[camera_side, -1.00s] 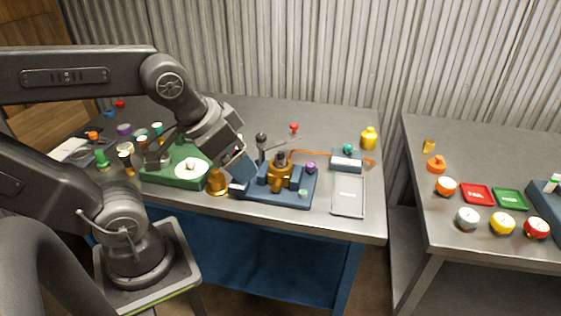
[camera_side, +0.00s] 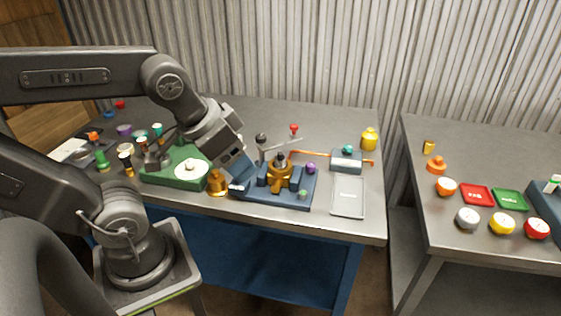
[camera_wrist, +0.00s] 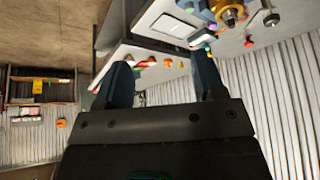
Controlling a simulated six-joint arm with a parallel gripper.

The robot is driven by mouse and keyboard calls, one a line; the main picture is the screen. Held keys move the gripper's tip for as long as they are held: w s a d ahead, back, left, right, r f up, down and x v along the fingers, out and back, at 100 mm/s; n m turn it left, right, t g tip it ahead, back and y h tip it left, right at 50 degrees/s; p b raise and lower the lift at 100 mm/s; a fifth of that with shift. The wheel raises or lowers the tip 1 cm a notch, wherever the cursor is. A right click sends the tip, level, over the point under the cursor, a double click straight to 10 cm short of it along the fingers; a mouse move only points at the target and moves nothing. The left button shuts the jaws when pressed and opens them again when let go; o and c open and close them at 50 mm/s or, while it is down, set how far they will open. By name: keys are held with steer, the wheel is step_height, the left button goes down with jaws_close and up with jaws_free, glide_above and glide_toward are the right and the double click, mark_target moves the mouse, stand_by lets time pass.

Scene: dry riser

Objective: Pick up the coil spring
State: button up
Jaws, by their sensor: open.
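I cannot make out a coil spring for certain in either view. My gripper (camera_side: 238,184) hangs over the front of the bench in the side view, with its blue fingers at the left end of the blue fixture base (camera_side: 262,197). A brass valve body (camera_side: 281,176) stands on this base, and a rounded brass piece (camera_side: 217,183) sits just left of my fingers. In the wrist view my gripper (camera_wrist: 163,80) shows two blue fingers wide apart, with nothing seen held between them. Whether the fingertips touch the base is unclear.
A green fixture (camera_side: 178,172) with a white disc stands left of my gripper. A grey tray (camera_side: 348,197) lies to the right, with a blue block (camera_side: 346,161) and a yellow bottle (camera_side: 369,139) behind. A second bench (camera_side: 470,160) holds gauges and small trays.

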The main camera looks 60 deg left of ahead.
steer(key=n+g+y, duration=0.4)
steer(key=n, duration=0.9)
glide_toward(281, 154)
steer(key=shift+n, duration=0.3)
steer(key=x, duration=1)
steer(key=shift+f, duration=0.2)
steer(key=shift+c, duration=0.3)
steer(key=c, duration=0.9)
steer(key=shift+c, duration=0.2)
